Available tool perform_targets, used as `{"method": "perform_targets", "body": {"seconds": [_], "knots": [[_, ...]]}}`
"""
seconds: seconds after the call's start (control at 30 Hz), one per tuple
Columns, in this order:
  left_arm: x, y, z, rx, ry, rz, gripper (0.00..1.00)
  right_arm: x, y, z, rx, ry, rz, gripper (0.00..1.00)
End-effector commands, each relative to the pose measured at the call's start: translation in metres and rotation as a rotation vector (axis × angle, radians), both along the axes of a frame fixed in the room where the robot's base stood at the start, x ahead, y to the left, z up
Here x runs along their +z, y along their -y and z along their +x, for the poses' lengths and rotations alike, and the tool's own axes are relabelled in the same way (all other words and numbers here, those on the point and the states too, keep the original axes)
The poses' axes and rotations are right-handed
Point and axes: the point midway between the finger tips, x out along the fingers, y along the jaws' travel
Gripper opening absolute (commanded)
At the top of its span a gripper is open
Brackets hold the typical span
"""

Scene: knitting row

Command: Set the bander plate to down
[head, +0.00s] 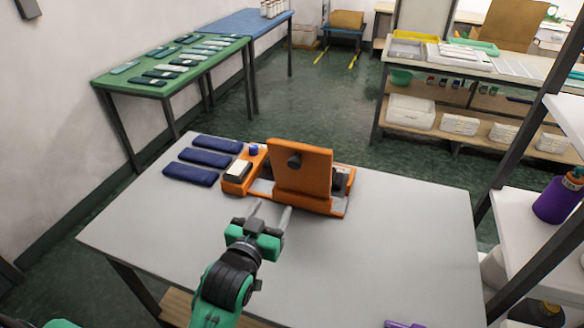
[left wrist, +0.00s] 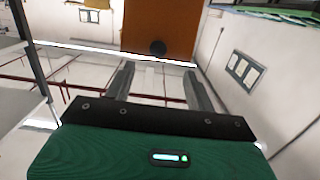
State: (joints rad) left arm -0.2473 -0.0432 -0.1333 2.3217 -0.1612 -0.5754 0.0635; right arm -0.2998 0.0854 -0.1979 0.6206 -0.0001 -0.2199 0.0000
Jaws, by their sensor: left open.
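The bander (head: 236,187) is an orange machine on the grey table. Its orange plate (head: 308,180) stands raised, nearly upright, with its broad face towards me and a dark round knob (head: 294,161) on it. In the left wrist view the plate (left wrist: 185,25) and knob (left wrist: 157,47) show ahead of the fingers. My left gripper (head: 270,212) is open and empty, in front of the bander on the near side. It also shows in the left wrist view (left wrist: 158,75), with a gap between its fingers and the knob. My right gripper is not in view.
Several dark blue folded pieces (head: 204,158) lie on the table left of the bander. The grey table (head: 400,240) is clear to the right. A shelf rack (head: 515,215) with a purple container (head: 558,200) stands at the right. A purple thing (head: 403,324) is cut off at the bottom edge.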

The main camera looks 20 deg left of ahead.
Motion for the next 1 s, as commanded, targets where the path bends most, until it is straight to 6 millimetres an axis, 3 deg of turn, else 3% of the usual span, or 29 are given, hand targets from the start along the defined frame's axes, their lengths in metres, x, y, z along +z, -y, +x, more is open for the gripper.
{"method": "perform_targets", "body": {"seconds": [0.1, 0.27, 0.7, 1.0], "knots": [[0.014, 0.001, 0.006, 0.002, 0.058, -0.006, 0.55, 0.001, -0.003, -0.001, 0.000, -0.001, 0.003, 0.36], [0.018, 0.002, 0.021, 0.002, 0.069, -0.006, 0.55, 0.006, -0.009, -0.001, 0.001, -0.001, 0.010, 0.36], [0.019, 0.005, 0.105, 0.002, 0.066, -0.004, 0.55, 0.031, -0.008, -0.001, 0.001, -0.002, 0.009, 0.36], [0.016, 0.006, 0.139, 0.002, 0.065, -0.006, 0.55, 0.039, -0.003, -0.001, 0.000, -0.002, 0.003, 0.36]]}}
